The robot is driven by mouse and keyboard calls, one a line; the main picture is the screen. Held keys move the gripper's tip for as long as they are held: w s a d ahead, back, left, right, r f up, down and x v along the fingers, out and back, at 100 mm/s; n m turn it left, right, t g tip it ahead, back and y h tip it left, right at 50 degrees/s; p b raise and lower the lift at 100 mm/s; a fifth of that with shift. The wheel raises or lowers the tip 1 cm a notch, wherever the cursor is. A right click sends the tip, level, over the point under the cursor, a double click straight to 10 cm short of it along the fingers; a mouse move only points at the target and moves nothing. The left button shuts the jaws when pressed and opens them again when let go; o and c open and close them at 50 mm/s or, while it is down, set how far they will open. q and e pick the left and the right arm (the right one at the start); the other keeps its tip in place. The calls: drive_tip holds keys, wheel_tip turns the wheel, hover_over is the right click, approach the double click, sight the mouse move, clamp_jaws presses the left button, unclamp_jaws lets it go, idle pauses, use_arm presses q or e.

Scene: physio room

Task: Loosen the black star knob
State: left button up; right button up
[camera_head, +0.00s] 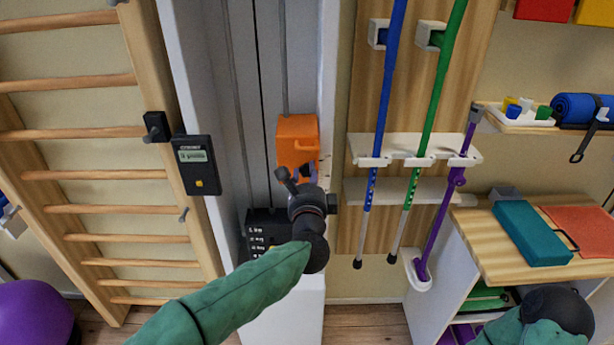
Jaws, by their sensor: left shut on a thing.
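A black weight stack (262,228) stands below the block. Blue, green and purple poles hang in a white rack (405,150) at right, beside a wooden-topped cabinet (495,258).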

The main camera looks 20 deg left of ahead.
use_arm(q)
drive_tip(key=shift+a+r, duration=0.1)
drive_tip(key=shift+r, duration=0.15)
drive_tip(key=o, duration=1.1)
drive_tip(key=shift+o, duration=0.2)
drive_tip(key=shift+f, duration=0.15)
drive_tip(key=v, duration=1.2)
